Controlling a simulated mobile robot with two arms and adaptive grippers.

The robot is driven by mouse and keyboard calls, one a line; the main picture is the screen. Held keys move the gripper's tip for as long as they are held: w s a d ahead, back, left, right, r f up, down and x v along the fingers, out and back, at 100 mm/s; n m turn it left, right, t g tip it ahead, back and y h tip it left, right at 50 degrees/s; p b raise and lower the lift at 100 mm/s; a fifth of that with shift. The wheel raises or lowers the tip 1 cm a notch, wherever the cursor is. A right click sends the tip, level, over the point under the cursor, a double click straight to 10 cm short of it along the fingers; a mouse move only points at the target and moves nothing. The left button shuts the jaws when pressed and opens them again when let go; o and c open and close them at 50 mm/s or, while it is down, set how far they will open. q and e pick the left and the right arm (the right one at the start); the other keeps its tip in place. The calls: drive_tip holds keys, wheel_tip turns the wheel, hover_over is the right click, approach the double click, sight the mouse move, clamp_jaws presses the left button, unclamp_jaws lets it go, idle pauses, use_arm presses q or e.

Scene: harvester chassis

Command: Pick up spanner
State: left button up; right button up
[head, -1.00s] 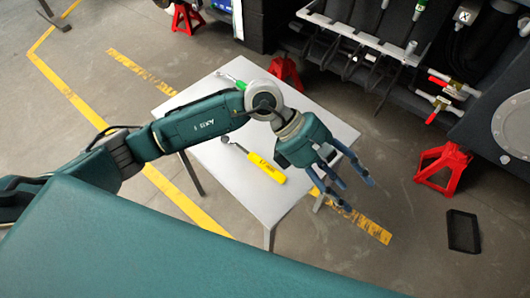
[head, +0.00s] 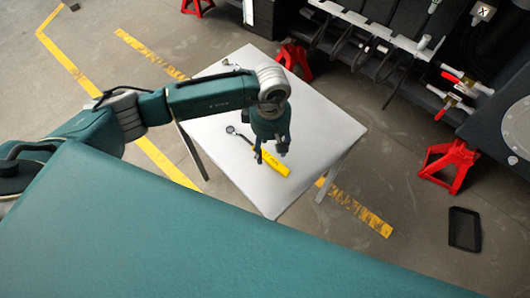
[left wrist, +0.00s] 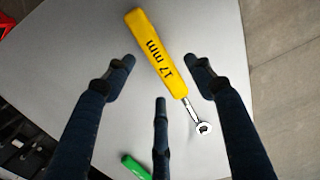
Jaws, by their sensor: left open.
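The spanner lies on a light grey table (head: 325,125). Its yellow handle (head: 277,166) points to the lower right in the head view and its metal head (head: 231,130) to the upper left. In the left wrist view the handle (left wrist: 158,52), marked "17 mm", lies between and beyond my open fingers, with the metal end (left wrist: 203,128) toward the lower right. My left gripper (head: 270,155) is open, pointing down over the spanner, and its fingers (left wrist: 160,78) hide part of the handle in the head view. I see no contact. My right gripper is not in view.
A green-handled object (left wrist: 135,167) lies on the table at the lower edge of the left wrist view. Red jack stands (head: 449,163) and the dark chassis (head: 390,45) are beyond the table. A black tray (head: 464,229) lies on the floor at right.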

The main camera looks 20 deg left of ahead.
sight(270, 155)
use_arm(q)
wheel_tip(270, 155, down, 2)
drive_tip(key=shift+s+d+f+p, duration=0.1)
drive_tip(key=shift+f+p, duration=0.1)
drive_tip(key=shift+p, duration=0.1)
drive_tip(key=shift+f, duration=0.45)
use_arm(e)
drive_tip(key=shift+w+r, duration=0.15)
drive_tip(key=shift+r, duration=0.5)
use_arm(q)
drive_tip(key=shift+c, duration=0.2)
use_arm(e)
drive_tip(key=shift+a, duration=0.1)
use_arm(q)
clamp_jaws()
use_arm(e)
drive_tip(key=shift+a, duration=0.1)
use_arm(q)
drive_tip(key=shift+r, duration=0.2)
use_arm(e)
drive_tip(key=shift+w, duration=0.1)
